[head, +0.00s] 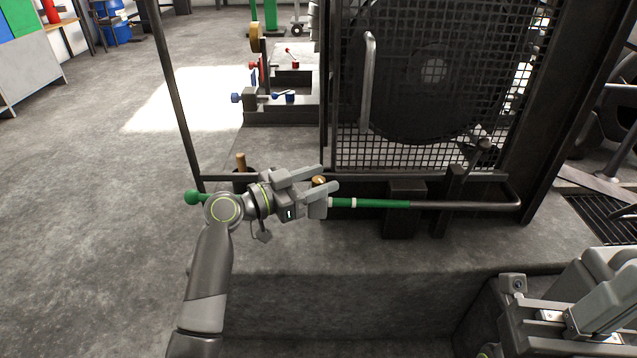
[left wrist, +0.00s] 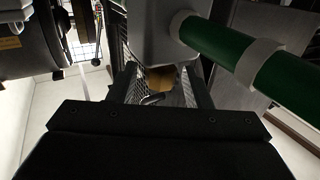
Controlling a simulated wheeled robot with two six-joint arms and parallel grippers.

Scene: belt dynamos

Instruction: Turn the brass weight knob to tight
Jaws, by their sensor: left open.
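The brass weight knob (head: 319,180) shows between the fingers of my left gripper (head: 329,187) in the head view. In the left wrist view the knob (left wrist: 163,78) sticks out from a grey block (left wrist: 165,35), with the dark fingers (left wrist: 160,88) on either side of it. The left gripper is open, and I cannot tell whether a finger touches the knob. A green-banded bar (head: 370,203) runs beside the block; the gripper hides part of it. Grey parts at the bottom right in the head view may be my right gripper (head: 590,312); its state is unclear.
A mesh guard (head: 420,150) over a dark wheel stands behind the bar. A thin dark post (head: 178,100) rises to the left. A green ball (head: 192,197) ends the bar. A wooden handle (head: 240,160) stands behind my left wrist. The floor at left is clear.

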